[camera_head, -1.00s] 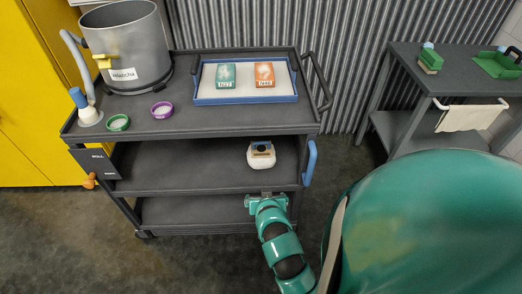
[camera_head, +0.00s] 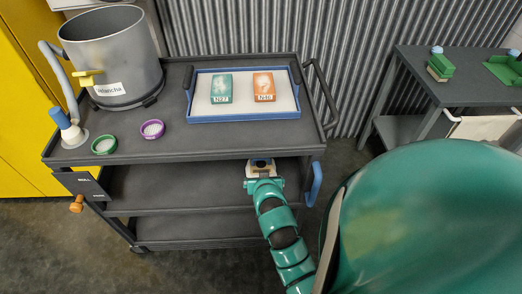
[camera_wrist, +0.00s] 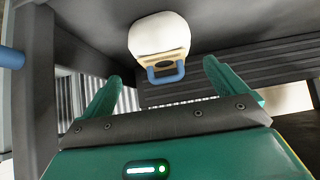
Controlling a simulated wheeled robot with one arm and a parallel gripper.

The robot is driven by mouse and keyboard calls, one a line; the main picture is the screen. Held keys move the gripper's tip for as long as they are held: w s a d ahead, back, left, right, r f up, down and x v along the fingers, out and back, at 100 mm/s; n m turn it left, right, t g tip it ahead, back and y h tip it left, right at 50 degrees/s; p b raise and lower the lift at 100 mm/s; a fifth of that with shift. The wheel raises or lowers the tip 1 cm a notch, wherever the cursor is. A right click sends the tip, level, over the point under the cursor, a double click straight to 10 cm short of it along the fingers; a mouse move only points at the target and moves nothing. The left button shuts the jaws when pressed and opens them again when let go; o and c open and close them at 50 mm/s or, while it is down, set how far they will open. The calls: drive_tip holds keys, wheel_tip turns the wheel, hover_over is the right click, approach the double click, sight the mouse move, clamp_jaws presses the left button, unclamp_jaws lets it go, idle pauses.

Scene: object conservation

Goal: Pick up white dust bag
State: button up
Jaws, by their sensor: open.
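The white dust bag sits on the middle shelf of the grey cart, toward its right end. In the wrist view the white dust bag (camera_wrist: 160,35) is a rounded white body with a tan collar and a blue loop handle (camera_wrist: 166,74). In the head view only a small part of the bag (camera_head: 261,164) shows past my gripper (camera_head: 264,181) and below the top shelf's edge. In the wrist view my gripper (camera_wrist: 163,72) is open, its green fingers apart, with the handle in line between the fingertips. Contact with the handle cannot be told.
The cart's top shelf (camera_head: 200,135) overhangs the bag. On it stand a metal bucket (camera_head: 115,60), green (camera_head: 104,146) and purple (camera_head: 152,129) rings and a blue-rimmed tray (camera_head: 245,116) with two boxes. A blue cart handle (camera_head: 315,183) is just right of my gripper.

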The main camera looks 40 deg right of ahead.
approach(261, 162)
drive_tip(key=shift+w+d+f+p, duration=0.3)
drive_tip(key=shift+w+d+f, duration=0.05)
drive_tip(key=shift+w+f, duration=0.05)
drive_tip(key=shift+w+d+f, duration=0.1)
drive_tip(key=shift+w+f, duration=0.05)
drive_tip(key=shift+f, duration=0.2)
drive_tip(key=x, duration=0.3)
drive_tip(key=shift+w+f, duration=0.15)
drive_tip(key=shift+w, duration=0.1)
drive_tip(key=shift+w+d+f+p, duration=0.15)
drive_tip(key=shift+f+p, duration=0.15)
drive_tip(key=shift+f, duration=0.05)
drive_tip(key=c, duration=1.1)
drive_tip(key=shift+r, duration=0.2)
drive_tip(key=shift+c, duration=0.2)
